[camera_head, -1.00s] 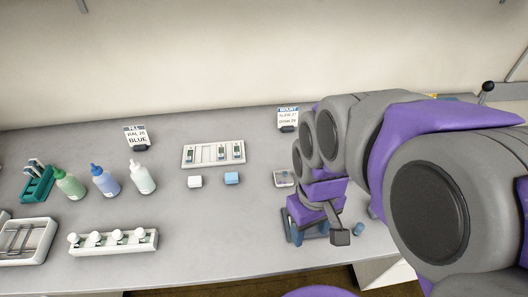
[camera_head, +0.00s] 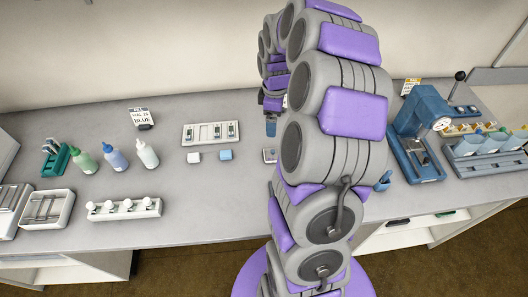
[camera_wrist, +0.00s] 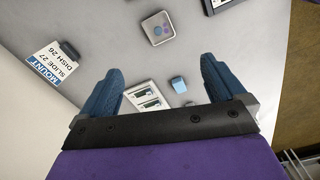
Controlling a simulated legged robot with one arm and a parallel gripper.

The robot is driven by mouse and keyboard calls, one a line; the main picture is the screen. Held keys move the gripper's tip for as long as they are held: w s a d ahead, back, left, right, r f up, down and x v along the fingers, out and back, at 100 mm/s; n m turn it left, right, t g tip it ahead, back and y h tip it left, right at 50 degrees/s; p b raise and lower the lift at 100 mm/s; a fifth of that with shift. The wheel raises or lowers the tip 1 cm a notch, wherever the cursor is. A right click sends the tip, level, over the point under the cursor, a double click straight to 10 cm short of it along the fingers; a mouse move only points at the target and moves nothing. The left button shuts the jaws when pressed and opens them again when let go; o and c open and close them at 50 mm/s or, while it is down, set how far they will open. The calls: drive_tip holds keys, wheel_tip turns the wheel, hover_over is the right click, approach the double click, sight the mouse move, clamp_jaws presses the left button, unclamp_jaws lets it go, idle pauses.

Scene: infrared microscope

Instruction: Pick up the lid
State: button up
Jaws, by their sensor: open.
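I cannot tell for sure which thing is the lid. In the head view my gripper (camera_head: 271,127) shows in part, past the dish toward the wall. A light blue block (camera_head: 225,154) and a white block (camera_head: 194,157) stand left of the dish.
Bottles (camera_head: 115,158) and a white rack (camera_head: 98,214) stand to the left. A blue microscope (camera_head: 397,148) stands at the right. The MOUNT sign (camera_wrist: 57,63) stands near my left finger in the wrist view. Bench between is clear.

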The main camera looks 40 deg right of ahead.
drive_tip(key=b, duration=0.2)
hover_over(273, 150)
drive_tip(key=f, duration=1.1)
drive_tip(key=shift+s+a, duration=0.3)
drive_tip(key=shift+a, duration=0.1)
drive_tip(key=shift+w+d+f+b, duration=0.1)
drive_tip(key=shift+d+f+b, duration=0.05)
drive_tip(key=shift+f, duration=0.9)
drive_tip(key=shift+w+d+f+b, duration=0.1)
drive_tip(key=shift+f+b, duration=0.05)
drive_tip(key=shift+f, duration=0.85)
drive_tip(key=shift+w+d+f+b, duration=0.1)
drive_tip(key=shift+d+f+b, duration=0.05)
drive_tip(key=shift+f, duration=0.9)
drive_tip(key=c, duration=1.2)
drive_tip(key=shift+c, duration=0.5)
drive_tip(key=shift+r, duration=0.15)
